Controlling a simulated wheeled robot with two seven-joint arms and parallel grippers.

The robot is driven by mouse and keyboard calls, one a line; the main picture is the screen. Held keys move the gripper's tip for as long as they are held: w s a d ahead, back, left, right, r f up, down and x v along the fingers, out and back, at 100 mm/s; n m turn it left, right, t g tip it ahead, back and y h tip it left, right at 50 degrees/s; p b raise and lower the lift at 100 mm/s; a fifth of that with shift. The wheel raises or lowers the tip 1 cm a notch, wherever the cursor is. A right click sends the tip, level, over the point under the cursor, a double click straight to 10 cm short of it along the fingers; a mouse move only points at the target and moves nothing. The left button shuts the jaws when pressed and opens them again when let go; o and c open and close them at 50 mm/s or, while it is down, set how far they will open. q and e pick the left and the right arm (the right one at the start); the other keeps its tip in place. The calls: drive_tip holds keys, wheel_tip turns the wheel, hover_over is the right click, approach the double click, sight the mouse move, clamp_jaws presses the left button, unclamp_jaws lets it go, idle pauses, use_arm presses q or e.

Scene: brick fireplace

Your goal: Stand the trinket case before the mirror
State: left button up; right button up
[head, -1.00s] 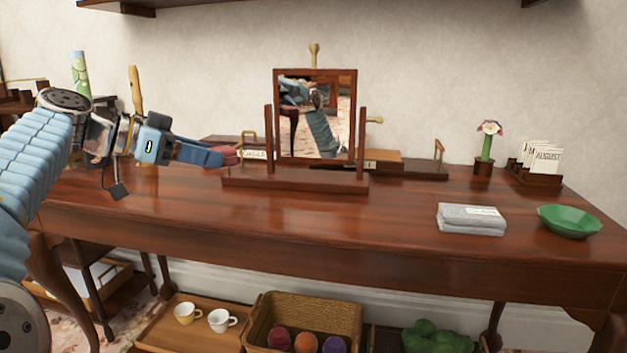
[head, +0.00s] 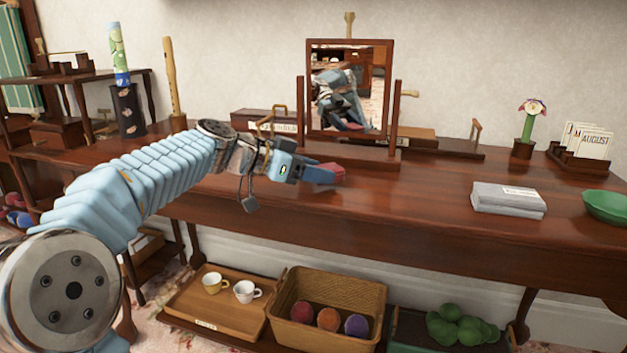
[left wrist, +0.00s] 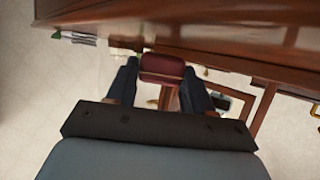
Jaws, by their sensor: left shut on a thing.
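The trinket case (head: 338,170) is small and dark red. In the head view it sits at the tips of my left gripper (head: 328,174), mostly hidden by the fingers. The left wrist view shows the case (left wrist: 162,68) between the two dark fingers of that gripper (left wrist: 158,82), which is shut on it. The mirror (head: 348,90) stands upright in a wooden frame on the table (head: 400,195), and my arm reflects in it. The case is in front of the mirror's base, toward its left half. I cannot tell whether it touches the table. My right gripper is out of view.
Grey folded cloths or books (head: 508,199) and a green bowl (head: 608,206) lie on the right. A flower pot (head: 523,148) and card holder (head: 580,160) stand behind them. The tabletop between mirror and grey stack is clear. A low tray with cups and a basket (head: 325,300) sit below.

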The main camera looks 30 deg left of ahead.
use_arm(q)
drive_tip(key=shift+f, duration=0.85)
drive_tip(key=o, duration=1)
drive_tip(key=shift+o, duration=0.2)
drive_tip(key=v, duration=1.2)
